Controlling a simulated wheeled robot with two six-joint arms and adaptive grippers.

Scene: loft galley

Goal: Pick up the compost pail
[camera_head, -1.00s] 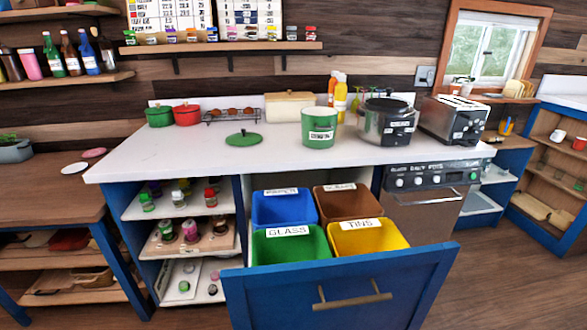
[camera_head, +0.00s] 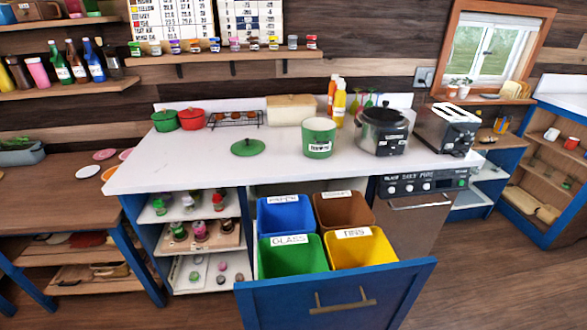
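The compost pail looks to be the green, open-topped pail (camera_head: 319,139) with a white label on its front; the label is too small to read for sure. It stands upright on the white counter, a little right of the middle. A round green lid (camera_head: 248,147) with a knob lies flat on the counter to its left, apart from it. Neither of my grippers shows in the head view.
A blue drawer (camera_head: 335,297) stands pulled out below the pail, holding blue, brown, green and yellow bins. A black-and-steel cooker (camera_head: 384,130) and a toaster (camera_head: 448,128) stand right of the pail. The counter's front left (camera_head: 170,172) is clear.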

